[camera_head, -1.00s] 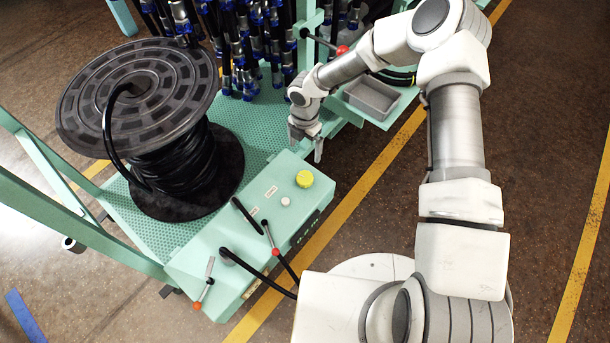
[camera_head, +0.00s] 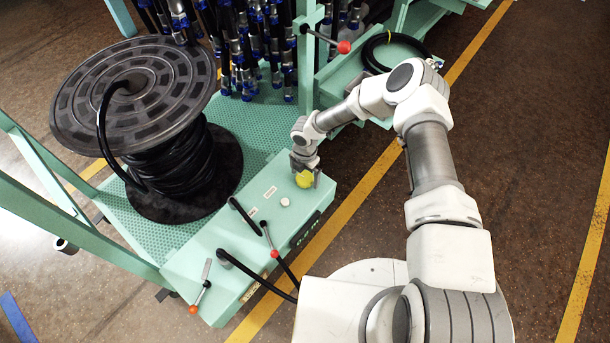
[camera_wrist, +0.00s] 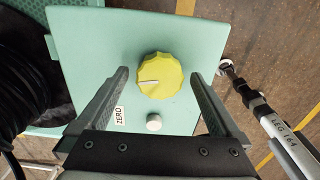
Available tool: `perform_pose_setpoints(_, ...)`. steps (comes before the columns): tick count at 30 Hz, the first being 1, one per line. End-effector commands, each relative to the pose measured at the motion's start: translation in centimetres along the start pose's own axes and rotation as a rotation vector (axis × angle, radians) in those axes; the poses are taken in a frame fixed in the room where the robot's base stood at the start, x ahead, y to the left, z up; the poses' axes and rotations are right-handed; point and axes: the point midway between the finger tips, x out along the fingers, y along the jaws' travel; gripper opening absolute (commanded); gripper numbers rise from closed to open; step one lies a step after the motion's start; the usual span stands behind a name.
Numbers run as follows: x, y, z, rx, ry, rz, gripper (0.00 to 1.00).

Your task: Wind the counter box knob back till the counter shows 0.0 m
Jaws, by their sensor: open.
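The yellow knob (camera_head: 304,179) sits on top of the green counter box (camera_head: 262,212), near its far end. In the wrist view the knob (camera_wrist: 160,76) is scalloped, with a pale pointer line toward its left side. My gripper (camera_head: 305,177) is open above the knob. In the wrist view its two fingers (camera_wrist: 160,72) stand on either side of the knob, with a gap on both sides. A white button (camera_wrist: 154,123) and a ZERO label (camera_wrist: 119,115) lie beside the knob. The counter display (camera_head: 305,232) is on the box's side face; its digits are too small to read.
A large reel of black hose (camera_head: 150,110) stands left of the box. Hoses with blue fittings (camera_head: 245,50) hang behind.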

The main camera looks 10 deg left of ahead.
Motion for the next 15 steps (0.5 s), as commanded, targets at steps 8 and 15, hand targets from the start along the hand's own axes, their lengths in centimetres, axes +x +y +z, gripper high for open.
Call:
perform_pose_setpoints(8,0.03,0.01,0.02,0.0,0.0,0.0,0.95)
perform_pose_setpoints(15,0.02,-0.01,0.02,0.001,0.0,0.0,0.51)
